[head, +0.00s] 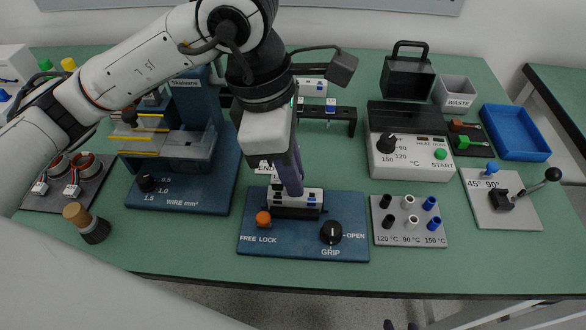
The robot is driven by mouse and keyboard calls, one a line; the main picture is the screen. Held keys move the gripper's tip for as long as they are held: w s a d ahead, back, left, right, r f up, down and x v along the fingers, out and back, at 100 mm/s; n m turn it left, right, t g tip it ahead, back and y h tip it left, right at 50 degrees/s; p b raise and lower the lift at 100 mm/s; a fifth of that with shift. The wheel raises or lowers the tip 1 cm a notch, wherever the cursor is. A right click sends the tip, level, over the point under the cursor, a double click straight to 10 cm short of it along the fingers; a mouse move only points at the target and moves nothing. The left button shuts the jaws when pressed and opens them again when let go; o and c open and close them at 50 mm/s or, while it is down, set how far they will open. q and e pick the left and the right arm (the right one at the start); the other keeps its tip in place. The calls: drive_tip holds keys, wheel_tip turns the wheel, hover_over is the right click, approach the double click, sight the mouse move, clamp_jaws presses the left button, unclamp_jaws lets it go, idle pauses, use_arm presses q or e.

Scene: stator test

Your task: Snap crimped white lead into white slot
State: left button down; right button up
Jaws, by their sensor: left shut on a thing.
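My left gripper (290,176) reaches down over the blue grip fixture (285,241) in the middle of the table. It is shut, and its fingertips are at or just above a white connector block (311,196) held in the fixture. The white lead is too small or hidden to make out at the fingertips. The white slot is also hidden, and I cannot tell whether lead and slot touch. Small blue parts show at the right of the block. My right gripper is not in view.
The fixture carries an orange knob (263,218) and a black GRIP knob (331,232). The wire machine (186,190) stands left, a plate of coloured sleeves (409,220) right, the heater box (411,158) behind it. A black rack (340,123) stands behind my gripper.

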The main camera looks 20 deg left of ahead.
idle(0.4)
use_arm(q)
drive_tip(key=c, duration=1.7)
unclamp_jaws()
drive_tip(key=shift+o, duration=0.2)
use_arm(e)
drive_tip(key=shift+f, duration=0.1)
use_arm(q)
wheel_tip(320, 180, up, 10)
drive_tip(key=a, duration=0.2)
drive_tip(key=shift+s, duration=0.25)
use_arm(e)
drive_tip(key=r, duration=0.1)
drive_tip(key=a+r, duration=0.1)
drive_tip(key=shift+w+a+r, duration=0.25)
drive_tip(key=shift+w+r, duration=0.15)
